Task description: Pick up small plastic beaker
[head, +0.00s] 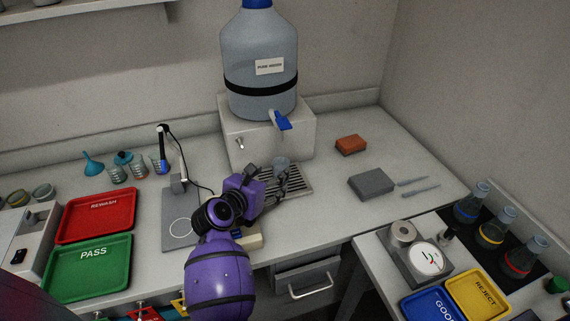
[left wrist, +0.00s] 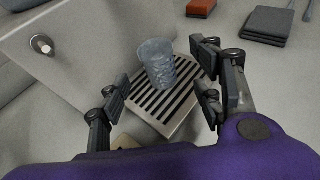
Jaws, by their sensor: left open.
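The small plastic beaker (head: 281,164) is clear and stands upright on a slotted drip tray (head: 299,187) below the blue tap of the large water bottle. In the left wrist view the beaker (left wrist: 157,63) stands on the far part of the drip tray (left wrist: 176,113). My left gripper (head: 284,180) reaches in at the tray. In the left wrist view its fingers (left wrist: 160,87) are spread wide, with the beaker ahead between them; I see no contact. My right gripper does not show.
The water bottle (head: 260,65) stands on a white box (head: 240,146) right behind the beaker. An orange block (head: 351,144) and a grey block (head: 372,184) lie to the right.

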